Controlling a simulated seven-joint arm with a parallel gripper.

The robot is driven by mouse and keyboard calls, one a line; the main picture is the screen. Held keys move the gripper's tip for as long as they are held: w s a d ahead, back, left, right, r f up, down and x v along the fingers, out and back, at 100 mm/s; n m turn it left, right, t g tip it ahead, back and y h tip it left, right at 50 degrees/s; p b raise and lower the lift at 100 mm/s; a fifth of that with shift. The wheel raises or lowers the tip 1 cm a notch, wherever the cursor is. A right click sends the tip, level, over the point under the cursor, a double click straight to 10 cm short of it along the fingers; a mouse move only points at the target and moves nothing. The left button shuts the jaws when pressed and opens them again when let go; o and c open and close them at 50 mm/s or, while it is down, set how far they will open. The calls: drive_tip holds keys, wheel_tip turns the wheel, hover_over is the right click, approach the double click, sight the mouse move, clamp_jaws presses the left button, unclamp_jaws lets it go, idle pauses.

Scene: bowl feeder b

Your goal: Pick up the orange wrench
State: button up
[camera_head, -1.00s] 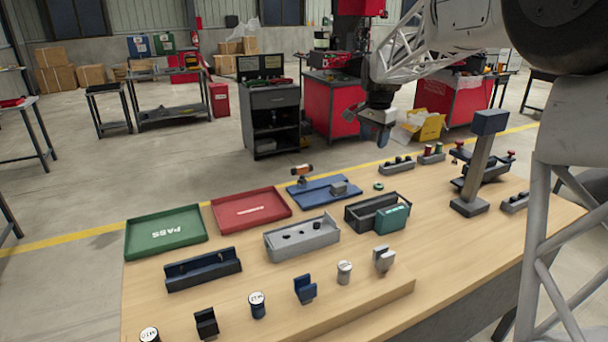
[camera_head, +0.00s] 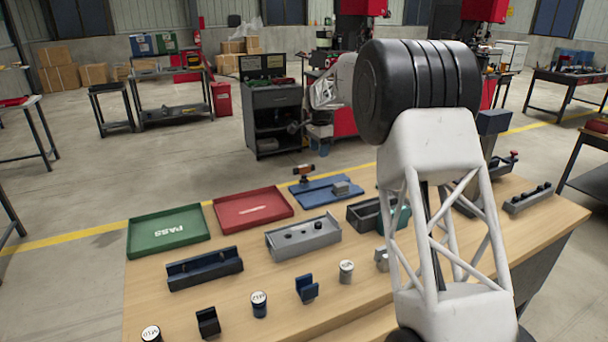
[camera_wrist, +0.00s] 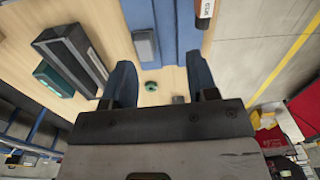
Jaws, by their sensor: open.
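The only orange tool on the bench, small with dark ends (camera_head: 304,170), stands at the back edge of the blue plate (camera_head: 318,194). I take it as the wrench, though its shape is too small to make out. In the wrist view a white-labelled part with an orange end (camera_wrist: 205,10), probably the same tool, shows at the top edge. My gripper (camera_wrist: 161,76) is open and empty, its two blue fingers pointing at bare bench. The tool lies beyond the right finger, apart from it. In the head view my arm largely hides the gripper.
A green ring (camera_wrist: 151,86) lies on the bench between the fingers in view. A grey block (camera_wrist: 145,43) sits on the blue plate. A dark box (camera_wrist: 80,50) with a teal block (camera_wrist: 52,78) lies left. Red (camera_head: 253,210) and green (camera_head: 168,230) trays stand left of the plate.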

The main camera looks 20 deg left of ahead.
hover_over(304, 173)
drive_tip(key=w, duration=0.1)
drive_tip(key=shift+m, duration=0.4)
drive_tip(key=f, duration=0.5)
drive_tip(key=shift+a, duration=0.2)
drive_tip(key=shift+f, duration=0.1)
drive_tip(key=shift+f, duration=1.2)
drive_tip(key=shift+f, duration=2.65)
clamp_jaws()
